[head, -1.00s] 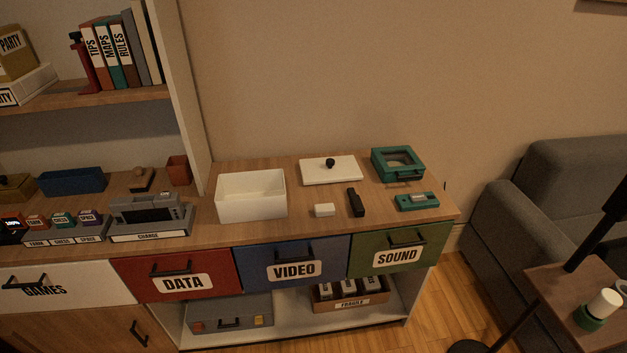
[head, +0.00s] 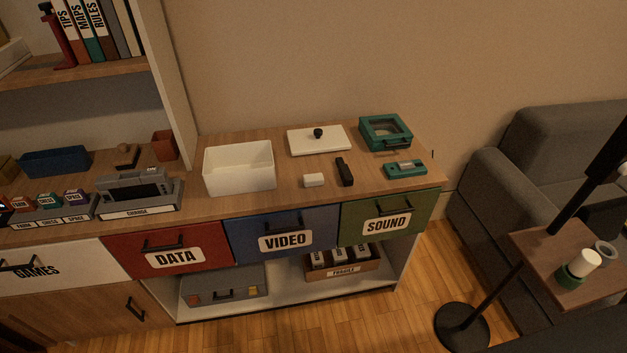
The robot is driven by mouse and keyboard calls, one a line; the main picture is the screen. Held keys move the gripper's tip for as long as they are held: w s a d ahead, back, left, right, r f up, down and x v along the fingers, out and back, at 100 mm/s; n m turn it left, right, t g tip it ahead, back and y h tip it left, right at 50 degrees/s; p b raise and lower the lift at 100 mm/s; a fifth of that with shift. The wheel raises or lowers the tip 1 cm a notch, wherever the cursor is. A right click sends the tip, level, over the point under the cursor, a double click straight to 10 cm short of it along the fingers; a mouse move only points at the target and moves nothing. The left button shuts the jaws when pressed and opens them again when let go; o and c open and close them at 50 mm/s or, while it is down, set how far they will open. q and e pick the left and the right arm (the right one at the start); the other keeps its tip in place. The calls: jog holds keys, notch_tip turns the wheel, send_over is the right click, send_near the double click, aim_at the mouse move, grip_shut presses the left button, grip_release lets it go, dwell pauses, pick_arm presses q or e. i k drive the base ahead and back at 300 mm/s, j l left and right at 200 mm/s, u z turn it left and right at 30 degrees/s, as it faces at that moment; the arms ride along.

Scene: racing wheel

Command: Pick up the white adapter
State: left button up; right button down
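The white adapter (head: 313,180) looks like a small white block lying on the wooden cabinet top, above the VIDEO drawer. A black stick-like item (head: 344,171) lies just to its right, apart from it. An open white box (head: 239,167) stands to its left, and a white lid (head: 319,140) with a black knob lies behind it. Neither of my grippers shows in the head view.
A teal case (head: 385,132) and a teal device (head: 405,169) sit at the right end of the cabinet top. Below are the red DATA (head: 171,249), blue VIDEO (head: 283,233) and green SOUND (head: 388,217) drawers, shut. A lamp stand (head: 461,327) and side table (head: 553,258) stand right.

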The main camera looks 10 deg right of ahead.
aim_at(312, 179)
jog(key=i+j, duration=0.3)
jog(key=j, duration=0.2)
jog(key=i+j, duration=0.3)
jog(key=j, duration=0.15)
jog(key=i+j, duration=0.3)
jog(key=j, duration=0.2)
jog(key=i+j+z, duration=0.1)
jog(key=z, duration=1.8)
